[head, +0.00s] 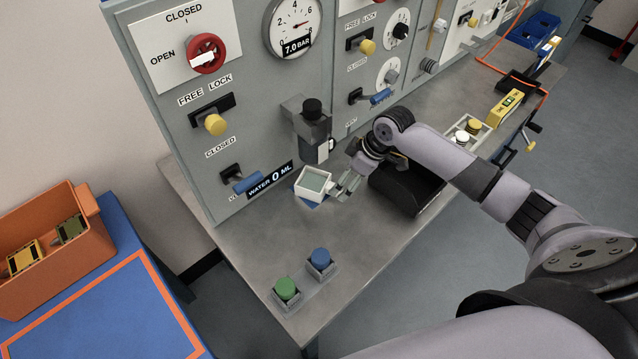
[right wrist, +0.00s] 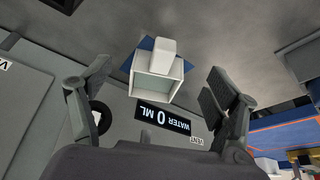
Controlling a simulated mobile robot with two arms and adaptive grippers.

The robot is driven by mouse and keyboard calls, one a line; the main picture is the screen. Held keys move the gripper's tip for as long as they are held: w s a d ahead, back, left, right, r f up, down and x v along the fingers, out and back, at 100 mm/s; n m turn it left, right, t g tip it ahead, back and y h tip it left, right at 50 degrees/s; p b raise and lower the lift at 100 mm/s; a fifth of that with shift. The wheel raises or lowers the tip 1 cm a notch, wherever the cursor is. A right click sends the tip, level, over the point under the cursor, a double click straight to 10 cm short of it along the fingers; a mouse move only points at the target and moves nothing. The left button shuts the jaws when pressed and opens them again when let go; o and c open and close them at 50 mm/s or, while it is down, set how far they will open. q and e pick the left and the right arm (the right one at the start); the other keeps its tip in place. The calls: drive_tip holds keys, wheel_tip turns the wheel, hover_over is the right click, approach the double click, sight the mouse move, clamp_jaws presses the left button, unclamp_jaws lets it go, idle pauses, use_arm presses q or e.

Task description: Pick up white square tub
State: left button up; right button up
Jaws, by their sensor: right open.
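The white square tub (head: 299,187) sits upright on a small blue pad (head: 313,204) on the grey metal bench, below the water display. Its inside looks grey-green in the head view. My right gripper (head: 347,184) is open and empty, just right of the tub and close to it. In the right wrist view the tub (right wrist: 158,86) lies ahead, between the lines of the two spread fingers, with the blue pad behind it. I cannot tell whether a finger touches it. My left gripper is not in view.
The panel (head: 240,80) with valves and levers rises behind the tub. A dark spout fixture (head: 310,125) stands close above it. Green (head: 285,288) and blue (head: 320,257) buttons are at the front. Bench between is clear.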

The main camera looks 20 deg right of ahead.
sight(321, 187)
drive_tip(key=shift+w+a+f, duration=0.1)
drive_tip(key=shift+a+f, duration=0.1)
drive_tip(key=shift+f, duration=0.3)
drive_tip(key=shift+w+a+f, duration=0.1)
drive_tip(key=shift+a+f, duration=0.05)
drive_tip(key=shift+f, duration=0.1)
drive_tip(key=p+x, duration=0.1)
drive_tip(key=x, duration=0.2)
drive_tip(key=shift+w+a+f+p, duration=0.15)
drive_tip(key=shift+a+f+p, duration=0.05)
drive_tip(key=shift+p, duration=0.1)
drive_tip(key=shift+w+a+f, duration=0.1)
drive_tip(key=shift+f, duration=0.4)
drive_tip(key=c, duration=1.6)
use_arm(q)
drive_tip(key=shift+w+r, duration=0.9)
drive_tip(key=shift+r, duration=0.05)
